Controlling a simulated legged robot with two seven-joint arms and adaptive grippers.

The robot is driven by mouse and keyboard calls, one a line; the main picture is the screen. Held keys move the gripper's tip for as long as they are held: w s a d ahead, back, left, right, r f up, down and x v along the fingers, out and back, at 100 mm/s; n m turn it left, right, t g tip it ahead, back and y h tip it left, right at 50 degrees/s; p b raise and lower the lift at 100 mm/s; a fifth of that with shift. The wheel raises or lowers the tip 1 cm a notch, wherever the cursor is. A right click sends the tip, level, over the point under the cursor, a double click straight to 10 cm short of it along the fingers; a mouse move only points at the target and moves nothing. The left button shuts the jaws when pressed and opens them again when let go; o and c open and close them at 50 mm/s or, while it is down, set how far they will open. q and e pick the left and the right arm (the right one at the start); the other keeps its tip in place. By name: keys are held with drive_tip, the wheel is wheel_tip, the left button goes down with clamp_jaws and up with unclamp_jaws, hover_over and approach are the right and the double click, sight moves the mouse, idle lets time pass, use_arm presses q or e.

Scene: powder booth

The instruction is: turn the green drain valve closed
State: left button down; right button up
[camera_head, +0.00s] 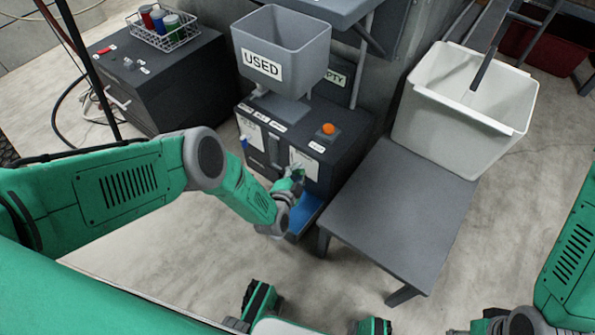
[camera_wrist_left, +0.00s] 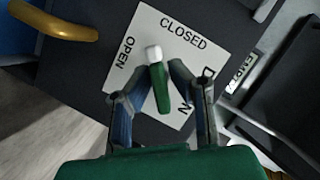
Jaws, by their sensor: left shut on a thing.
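The green drain valve handle (camera_wrist_left: 160,90) with a white tip shows in the left wrist view, in front of a white label plate (camera_wrist_left: 143,28) reading CLOSED and OPEN, with a third word partly hidden. The white tip lies between the words OPEN and CLOSED. My left gripper (camera_wrist_left: 163,72) has its two fingers on either side of the handle and is shut on it. In the head view my left gripper (camera_head: 294,180) is at the front of the dark machine (camera_head: 340,165) and hides most of the valve. My right gripper is not in view.
A grey hopper marked USED (camera_head: 287,45) tops the machine, near an orange button (camera_head: 328,128). A blue tray (camera_head: 309,211) lies below my left gripper. A grey table (camera_head: 400,215) and white bin (camera_head: 455,105) stand right. A yellow handle (camera_wrist_left: 60,24) shows in the wrist view.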

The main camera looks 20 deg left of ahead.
use_arm(q)
drive_tip(key=m, duration=0.1)
drive_tip(key=m+t, duration=0.1)
drive_tip(key=m, duration=0.1)
drive_tip(key=m+y, duration=0.1)
drive_tip(key=shift+s+d+f+t, duration=0.2)
drive_tip(key=shift+f+t, duration=0.05)
drive_tip(key=shift+t, duration=0.15)
drive_tip(key=shift+m+t, duration=0.3)
drive_tip(key=shift+m, duration=0.6)
drive_tip(key=shift+s+f+m, duration=0.1)
drive_tip(key=shift+f+m, duration=0.05)
drive_tip(key=shift+m, duration=0.35)
drive_tip(key=c, duration=1.6)
unclamp_jaws()
drive_tip(key=s, duration=0.7)
drive_tip(key=shift+d, duration=0.15)
drive_tip(key=shift+s, duration=0.1)
